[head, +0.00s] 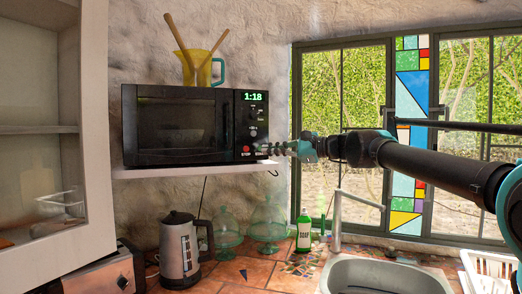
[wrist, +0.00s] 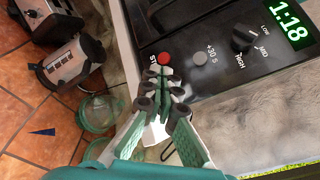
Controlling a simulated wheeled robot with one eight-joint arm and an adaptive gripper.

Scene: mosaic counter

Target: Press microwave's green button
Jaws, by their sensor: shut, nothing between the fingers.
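The black microwave (head: 185,125) sits on a white wall shelf, its control panel on the right side; in the wrist view its panel (wrist: 225,75) shows at an angle. The green display reads 1:18. The red stop button (wrist: 163,58) is visible, with a grey +30 s button (wrist: 199,60) beside it. My gripper (head: 270,148) is shut and empty, its tips at the lower right of the panel. In the wrist view my gripper (wrist: 168,80) lies just beside the red button. I cannot make out the green button; the fingers cover that area. Contact with the panel cannot be told.
A yellow jug (head: 200,68) with wooden utensils stands on the microwave. Below the shelf (head: 190,171) are a kettle (head: 180,255), glass domes (head: 267,222), a green bottle (head: 304,232) and a sink tap (head: 338,220). A cabinet (head: 98,120) stands at left.

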